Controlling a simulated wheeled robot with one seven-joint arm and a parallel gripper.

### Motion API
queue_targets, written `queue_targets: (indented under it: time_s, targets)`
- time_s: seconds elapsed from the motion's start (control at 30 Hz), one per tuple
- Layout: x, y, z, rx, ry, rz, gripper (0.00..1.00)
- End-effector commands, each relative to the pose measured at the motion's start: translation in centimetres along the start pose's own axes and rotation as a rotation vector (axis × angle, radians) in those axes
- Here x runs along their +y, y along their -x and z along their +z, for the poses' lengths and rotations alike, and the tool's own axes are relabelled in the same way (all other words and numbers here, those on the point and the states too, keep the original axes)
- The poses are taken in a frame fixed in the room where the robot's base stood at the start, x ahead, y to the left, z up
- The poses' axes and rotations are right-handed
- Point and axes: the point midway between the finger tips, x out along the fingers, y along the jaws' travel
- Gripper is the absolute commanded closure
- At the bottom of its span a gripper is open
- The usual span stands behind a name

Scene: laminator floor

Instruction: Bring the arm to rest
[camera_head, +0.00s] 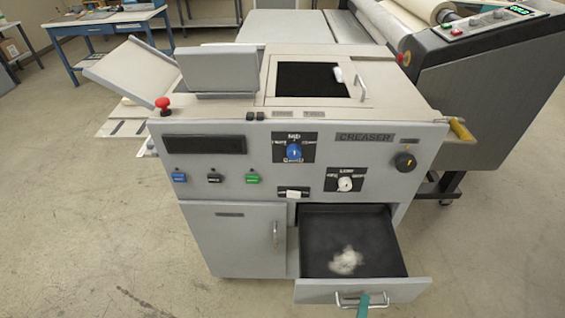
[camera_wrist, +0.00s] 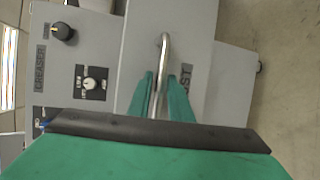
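The grey creaser machine (camera_head: 270,150) stands in the middle of the head view. Its lower right drawer (camera_head: 400,288) is pulled out, with a pale fluffy clump inside on the dark floor. The drawer's metal handle (camera_head: 348,300) is on its front. My gripper (camera_head: 366,303) shows only as a green tip at that handle, at the bottom edge of the picture. In the wrist view, the green fingers of my gripper (camera_wrist: 161,95) lie close on both sides of the handle (camera_wrist: 164,50) and appear shut on it.
A red emergency button (camera_head: 163,104) and a hinged lid stick up on the machine's top. A yellow-handled part juts from its right side. A dark laminator (camera_head: 480,90) stands behind right, a blue workbench (camera_head: 105,28) back left. Floor at left is clear.

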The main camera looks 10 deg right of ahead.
Motion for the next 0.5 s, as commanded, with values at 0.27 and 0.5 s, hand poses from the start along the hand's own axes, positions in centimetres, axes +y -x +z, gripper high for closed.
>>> queue_targets:
  time_s: [0.27,0.5]
  targets:
    - [0.1,-0.79,-0.29,0.004,0.0,0.001,0.81]
    - [0.08,-0.77,-0.28,0.003,0.0,0.001,0.81]
